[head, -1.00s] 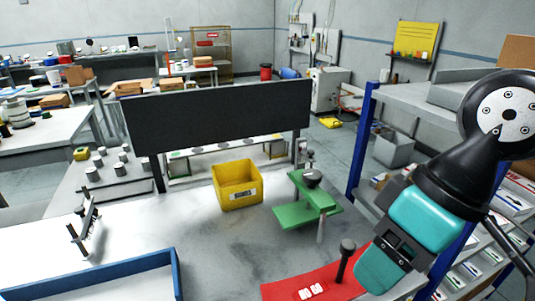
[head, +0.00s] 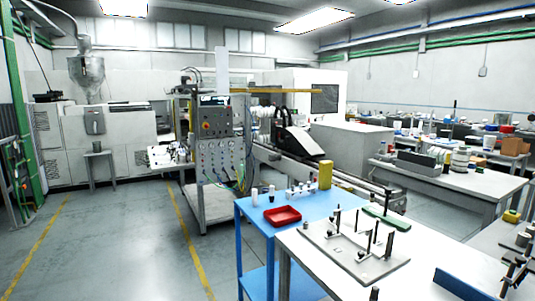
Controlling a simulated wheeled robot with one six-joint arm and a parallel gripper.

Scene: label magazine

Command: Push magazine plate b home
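I cannot pick out magazine plate b for certain in the head view. A machine with a control panel (head: 216,122) and hoses stands left of centre, beyond the benches; no plate can be told apart on it at this size. A flat grey plate (head: 340,262) with several dark upright posts lies on the white bench at the lower right; I cannot tell whether it belongs to the magazine. My gripper is not in the view.
A blue bench (head: 252,227) with a red tray (head: 283,216) and a yellow block (head: 325,175) adjoins the white bench (head: 300,273). A green piece (head: 386,219) lies behind the grey plate. Open floor (head: 125,240) with yellow lines is at left.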

